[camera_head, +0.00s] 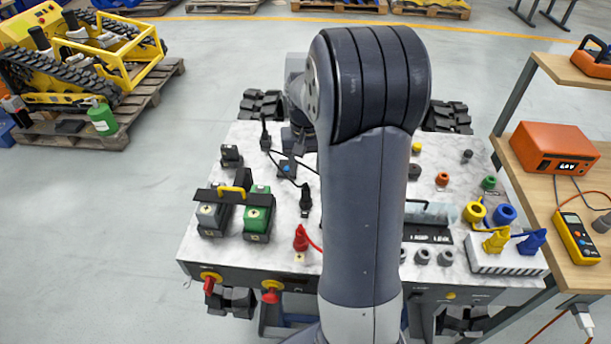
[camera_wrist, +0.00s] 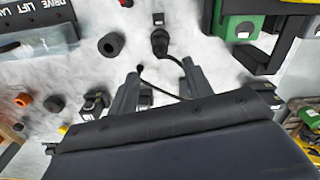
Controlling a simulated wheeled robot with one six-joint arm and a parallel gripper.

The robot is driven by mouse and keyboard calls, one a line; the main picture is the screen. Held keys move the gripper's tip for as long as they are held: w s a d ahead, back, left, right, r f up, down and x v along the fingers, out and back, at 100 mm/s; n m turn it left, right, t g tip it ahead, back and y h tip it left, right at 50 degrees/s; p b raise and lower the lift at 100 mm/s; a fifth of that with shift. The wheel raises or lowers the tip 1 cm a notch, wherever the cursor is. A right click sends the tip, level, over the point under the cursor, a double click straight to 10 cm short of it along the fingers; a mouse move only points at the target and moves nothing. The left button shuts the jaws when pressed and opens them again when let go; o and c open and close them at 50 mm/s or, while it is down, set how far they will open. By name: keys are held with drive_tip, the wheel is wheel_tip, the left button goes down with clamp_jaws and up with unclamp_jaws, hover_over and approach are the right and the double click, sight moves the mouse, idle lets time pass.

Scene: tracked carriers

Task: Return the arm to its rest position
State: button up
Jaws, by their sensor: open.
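My arm (camera_head: 362,180) rises large in the middle of the head view and bends over at its top, over the marble-topped carrier (camera_head: 270,150). A thin black cable on the white top shows behind the gap. A black plug (camera_wrist: 159,42) stands beyond the fingertips in that view.
Green and grey battery blocks (camera_head: 257,218) sit left of the arm. A red plug (camera_head: 300,240) stands near the front edge. A white power strip (camera_head: 505,260) with yellow and blue plugs is at right, near a wooden bench (camera_head: 545,190).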

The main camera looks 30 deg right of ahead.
sight(306, 189)
drive_tip(key=shift+r, duration=0.35)
wheel_tip(306, 189, down, 11)
drive_tip(key=shift+r, duration=0.2)
drive_tip(key=shift+r+p, duration=0.2)
drive_tip(key=shift+p, duration=0.25)
drive_tip(key=shift+f, duration=0.1)
